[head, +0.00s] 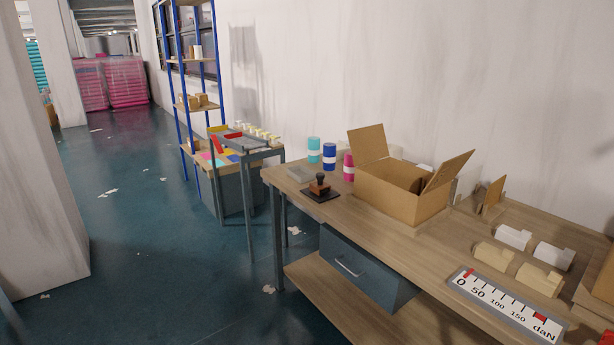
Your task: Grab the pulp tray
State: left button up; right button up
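A small flat grey tray-like piece (300,173) lies at the far left corner of the long wooden workbench (400,232). It may be the pulp tray, but it is too small to tell for sure. Neither of my grippers shows in the head view.
An open cardboard box (400,195) stands mid-bench, with a stamp on a pad (320,188) and coloured rolls (329,155) to its left. Several cream and white blocks (539,279) and a gauge plate (507,304) lie at right. The teal floor (150,240) at left is mostly clear.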

aim_at(302, 175)
jog(key=i+j+z, duration=0.15)
jog(key=i+j, duration=0.15)
jog(key=i+j+z, duration=0.15)
jog(key=i+j, duration=0.15)
jog(key=i+j+z, duration=0.1)
jog(key=i+j, duration=0.25)
jog(key=i+j+z, duration=0.15)
jog(key=i+j, duration=0.2)
jog(key=i+j+z, duration=0.15)
jog(key=i+j, duration=0.15)
jog(key=j, duration=0.15)
jog(key=i+j+z, duration=0.15)
jog(key=j, duration=0.3)
jog(key=i+j+z, duration=0.1)
jog(key=i+j, duration=0.2)
jog(key=j, duration=0.2)
